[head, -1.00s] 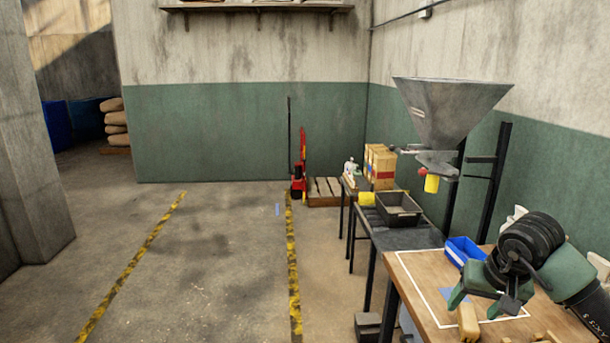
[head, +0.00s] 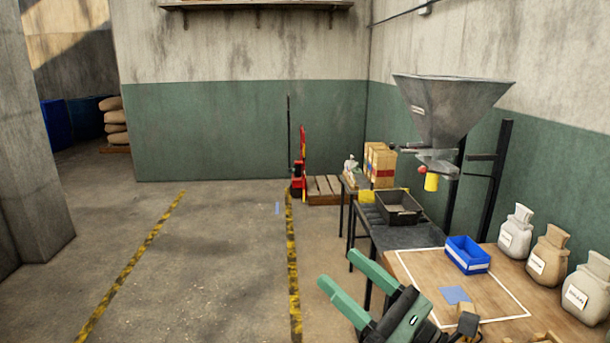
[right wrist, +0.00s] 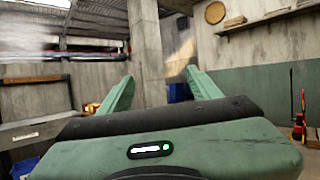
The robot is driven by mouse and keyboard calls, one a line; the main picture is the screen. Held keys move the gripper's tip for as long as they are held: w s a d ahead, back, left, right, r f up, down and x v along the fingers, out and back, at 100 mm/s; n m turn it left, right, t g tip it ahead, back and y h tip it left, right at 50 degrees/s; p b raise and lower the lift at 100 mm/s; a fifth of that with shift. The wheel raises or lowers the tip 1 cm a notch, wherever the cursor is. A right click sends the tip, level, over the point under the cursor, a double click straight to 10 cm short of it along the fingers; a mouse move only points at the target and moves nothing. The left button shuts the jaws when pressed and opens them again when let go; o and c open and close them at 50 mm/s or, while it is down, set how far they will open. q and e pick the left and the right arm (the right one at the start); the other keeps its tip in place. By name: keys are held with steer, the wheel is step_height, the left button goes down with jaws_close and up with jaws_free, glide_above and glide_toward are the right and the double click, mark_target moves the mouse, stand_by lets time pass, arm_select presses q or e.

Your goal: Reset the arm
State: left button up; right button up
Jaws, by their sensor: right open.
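My right gripper (head: 346,289) is at the lower middle of the head view, left of the wooden table's front edge. Its two green fingers are spread apart with nothing between them. In the right wrist view its fingers (right wrist: 155,92) also stand open and empty, facing the room's walls and a pillar. My left gripper is not in view.
The wooden table (head: 413,262) carries a blue bin (head: 467,255), a blue square (head: 456,295) and several labelled sacks (head: 547,258). Behind it, a black tray (head: 398,208) sits under a metal hopper (head: 448,108). The floor (head: 225,245) at left is clear.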

steer(key=d+f+m+t+h, duration=0.25)
steer(key=d+m+h, duration=0.2)
steer(key=m, duration=0.45)
steer(key=w+d+f+m+t+h, duration=0.1)
steer(key=d+f+m+h, duration=0.25)
steer(key=m+h, duration=0.35)
steer(key=d+f+m+t+h, duration=0.2)
steer(key=d+m+h, duration=0.25)
steer(key=m, duration=0.55)
steer(key=s+d+f+m+g+h, duration=0.2)
steer(key=f+m+g, duration=0.1)
steer(key=f+m, duration=0.15)
steer(key=s+d+f+m+g+h, duration=0.1)
steer(key=s+d+f+m+g, duration=0.1)
steer(key=f+m, duration=0.3)
steer(key=s+a+f+m+g+y, duration=0.25)
steer(key=s+f+m+g, duration=0.8)
steer(key=s+f, duration=1.1)
steer(key=s+f+n+g+b, duration=0.1)
steer(key=s+f+b, duration=0.1)
steer(key=f, duration=1.2)
steer(key=s+f+n+g+b, duration=0.1)
steer(key=s+f+g+b, duration=0.1)
steer(key=f, duration=1.3)
steer(key=s+d+f+b, duration=0.2)
steer(key=s+f, duration=1.3)
steer(key=f, duration=0.1)
steer(key=shift+s+d+f+g, duration=0.2)
steer(key=shift+d+f+g, duration=0.1)
steer(key=shift+f+g, duration=0.1)
